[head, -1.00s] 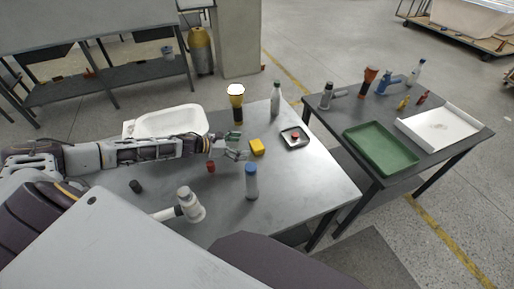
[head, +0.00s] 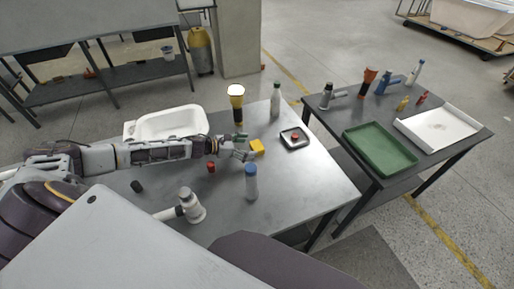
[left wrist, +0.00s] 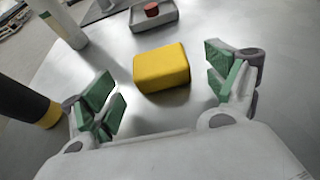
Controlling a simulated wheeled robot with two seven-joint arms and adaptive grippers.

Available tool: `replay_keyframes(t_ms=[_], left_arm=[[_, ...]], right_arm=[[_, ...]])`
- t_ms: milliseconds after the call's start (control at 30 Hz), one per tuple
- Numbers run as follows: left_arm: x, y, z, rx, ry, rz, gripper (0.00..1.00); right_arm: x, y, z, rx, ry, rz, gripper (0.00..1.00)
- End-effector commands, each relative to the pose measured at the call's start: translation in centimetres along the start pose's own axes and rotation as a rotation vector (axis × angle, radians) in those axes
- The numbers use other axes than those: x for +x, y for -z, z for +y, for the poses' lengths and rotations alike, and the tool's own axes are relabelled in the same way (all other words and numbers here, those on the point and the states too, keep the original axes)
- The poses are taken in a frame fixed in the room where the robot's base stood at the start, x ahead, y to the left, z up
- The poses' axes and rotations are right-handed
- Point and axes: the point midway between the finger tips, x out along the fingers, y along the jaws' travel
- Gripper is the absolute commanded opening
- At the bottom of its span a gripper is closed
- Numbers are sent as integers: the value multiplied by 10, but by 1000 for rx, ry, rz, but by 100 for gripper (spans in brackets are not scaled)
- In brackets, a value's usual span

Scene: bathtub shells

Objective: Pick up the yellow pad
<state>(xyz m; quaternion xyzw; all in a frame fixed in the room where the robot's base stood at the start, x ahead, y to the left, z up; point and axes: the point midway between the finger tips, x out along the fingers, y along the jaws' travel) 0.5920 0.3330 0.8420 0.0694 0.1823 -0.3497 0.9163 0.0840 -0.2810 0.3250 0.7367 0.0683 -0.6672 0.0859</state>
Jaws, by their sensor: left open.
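The yellow pad (head: 256,147) is a small block lying on the near grey table (head: 315,184). It also shows in the left wrist view (left wrist: 161,68), just ahead of and between the fingers. My left gripper (head: 243,148) is at the left side of the pad, low over the table. In the left wrist view the left gripper (left wrist: 165,92) is open, with a green-padded finger on each side and nothing held. A gap shows between each finger and the pad. My right gripper is not in view.
A small tray (head: 295,144) with a red piece stands right of the pad. A yellow-black torch (head: 237,103) and a grey bottle (head: 276,100) stand behind. A blue-capped bottle (head: 251,184) and red piece (head: 211,167) stand nearer. A white basin (head: 172,121) is at left.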

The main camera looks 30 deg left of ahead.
Motion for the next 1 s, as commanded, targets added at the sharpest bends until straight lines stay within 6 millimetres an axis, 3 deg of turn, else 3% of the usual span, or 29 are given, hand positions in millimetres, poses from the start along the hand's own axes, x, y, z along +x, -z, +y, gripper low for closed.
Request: replay_keyframes(t_ms=[333,867,1000], left_arm=[[19,0,0,0,-1,-1,88],[20,0,0,0,-1,0,88],[20,0,0,0,-1,0,70]], right_arm=[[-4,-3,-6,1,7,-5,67],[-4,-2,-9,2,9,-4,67],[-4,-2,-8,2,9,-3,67]])
